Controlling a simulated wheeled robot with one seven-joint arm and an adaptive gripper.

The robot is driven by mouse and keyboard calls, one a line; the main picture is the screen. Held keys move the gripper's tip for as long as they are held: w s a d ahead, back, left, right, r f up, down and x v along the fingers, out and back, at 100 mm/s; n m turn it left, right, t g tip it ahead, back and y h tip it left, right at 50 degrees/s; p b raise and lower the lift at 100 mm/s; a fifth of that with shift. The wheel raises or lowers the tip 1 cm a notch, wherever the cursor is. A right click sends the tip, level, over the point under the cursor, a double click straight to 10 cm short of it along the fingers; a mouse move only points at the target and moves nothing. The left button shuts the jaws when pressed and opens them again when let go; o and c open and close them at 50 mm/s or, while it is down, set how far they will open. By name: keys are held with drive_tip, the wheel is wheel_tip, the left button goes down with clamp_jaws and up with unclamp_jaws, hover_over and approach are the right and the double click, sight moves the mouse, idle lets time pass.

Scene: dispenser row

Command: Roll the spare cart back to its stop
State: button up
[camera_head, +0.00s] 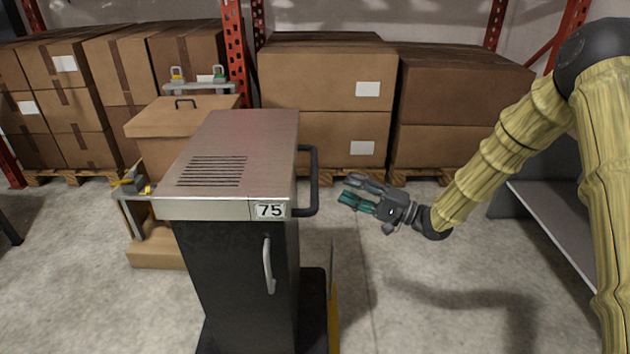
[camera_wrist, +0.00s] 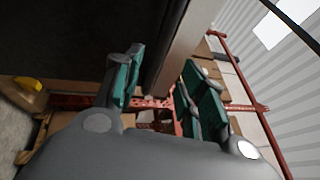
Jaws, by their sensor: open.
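A dark cart with a brushed metal top (camera_head: 262,135) and a "75" plate stands in the middle of the head view. A black bar handle (camera_head: 314,180) sticks out from its right side. My gripper (camera_head: 350,190) is open and empty, a short gap to the right of the handle, with its teal fingers pointing left at it. In the wrist view a dark surface (camera_wrist: 80,35) fills the upper left. A grey-brown band (camera_wrist: 187,42) shows beyond the open fingers. I cannot tell which cart stop is meant; none is clearly visible.
A tan box unit (camera_head: 160,122) on a wooden base stands close behind and left of the cart. Stacked cartons (camera_head: 325,75) on pallets line the back under red racking. A yellow strip (camera_head: 334,318) is beside the cart's base. Floor to the right is clear up to a grey shelf (camera_head: 565,215).

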sight(315, 176)
drive_tip(key=x, duration=1)
drive_tip(key=shift+w+a, duration=0.1)
drive_tip(key=shift+a, duration=0.15)
clamp_jaws()
